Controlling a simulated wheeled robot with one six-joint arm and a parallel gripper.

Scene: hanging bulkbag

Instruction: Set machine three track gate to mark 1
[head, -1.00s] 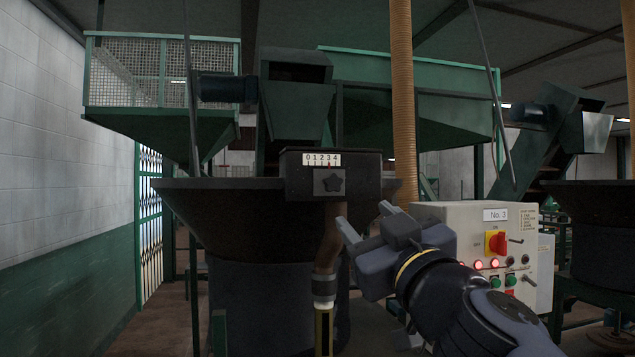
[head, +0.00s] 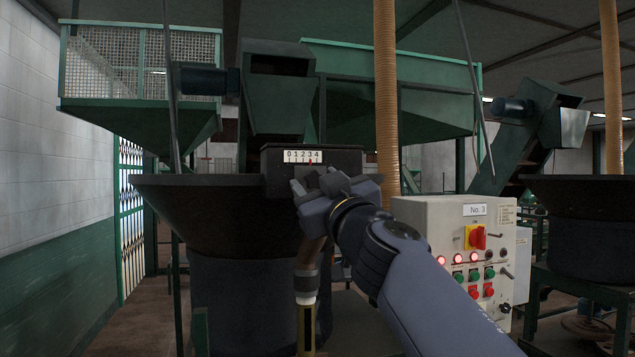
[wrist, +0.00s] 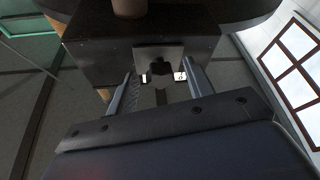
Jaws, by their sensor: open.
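The track gate's dark box (head: 345,158) is mounted at the rim of the hopper, left of the panel marked No. 3. Its white scale (head: 304,157) reads 0 to 4, and the red pointer stands at about 3. In the wrist view a dark star-shaped knob (wrist: 158,67) sits on a grey plate (wrist: 146,53) on the box's face. My gripper (head: 312,187) is in front of the box and hides the knob in the head view. In the wrist view my gripper (wrist: 160,75) is open, with one finger to each side of the knob; I see no clear contact.
The No. 3 control panel (head: 455,230), with a red-yellow switch and lit buttons, stands right of the box, close to my arm. The wide dark hopper (head: 200,205) is behind and left. A hose (head: 308,275) hangs below the box. A tan column (head: 386,100) rises behind.

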